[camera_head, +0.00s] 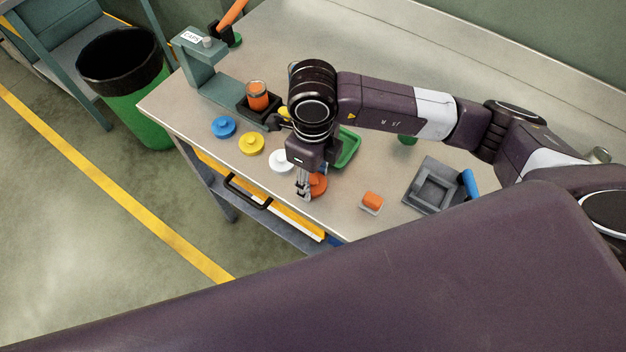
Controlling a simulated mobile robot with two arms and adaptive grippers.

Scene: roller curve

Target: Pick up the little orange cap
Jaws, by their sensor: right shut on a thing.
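The orange cap (319,184) is at the front of the grey workbench, at the right end of a row of caps. My right gripper (303,194) points down at the cap's left side and is shut on it. The fingers hide part of the cap, and I cannot tell whether it touches the bench top. My left gripper is not in view.
White (281,160), yellow (251,144) and blue (223,126) caps lie to the left. A green tray (347,150) is behind my gripper. A teal press (200,67) holds an orange jar (257,95).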

